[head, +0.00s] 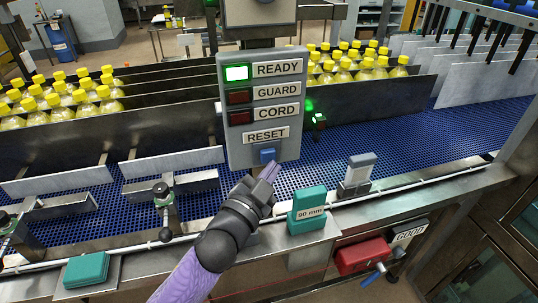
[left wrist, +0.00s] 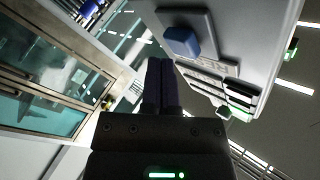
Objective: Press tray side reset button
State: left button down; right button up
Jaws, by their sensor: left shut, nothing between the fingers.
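A grey control panel (head: 290,142) stands over the blue conveyor in the head view. It has lamps labelled READY, GUARD and CORD; the READY lamp (head: 237,73) is lit green, the other two are dark red. Below the RESET label is the blue reset button (head: 267,155), which also shows in the left wrist view (left wrist: 182,41). My left gripper (head: 270,170) is shut and empty, just below the button in the head view. In the left wrist view its fingertips (left wrist: 161,64) appear close to the button; I cannot tell whether they touch. My right gripper is not in view.
Yellow-capped bottles (head: 75,95) stand in lanes behind metal dividers on the blue conveyor (head: 360,145). A teal block marked 90 mm (head: 307,203) sits on the front rail, right of my left arm. A red box (head: 362,256) hangs below it.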

pick_arm(q)
jog(key=shift+s, duration=0.15)
jog(key=s, duration=0.1)
jog(key=s+d, duration=0.1)
jog(key=s, duration=0.1)
jog(key=s+p, duration=0.1)
jog(key=shift+s+d, duration=0.3)
jog(key=shift+s, duration=0.05)
dwell(0.7)
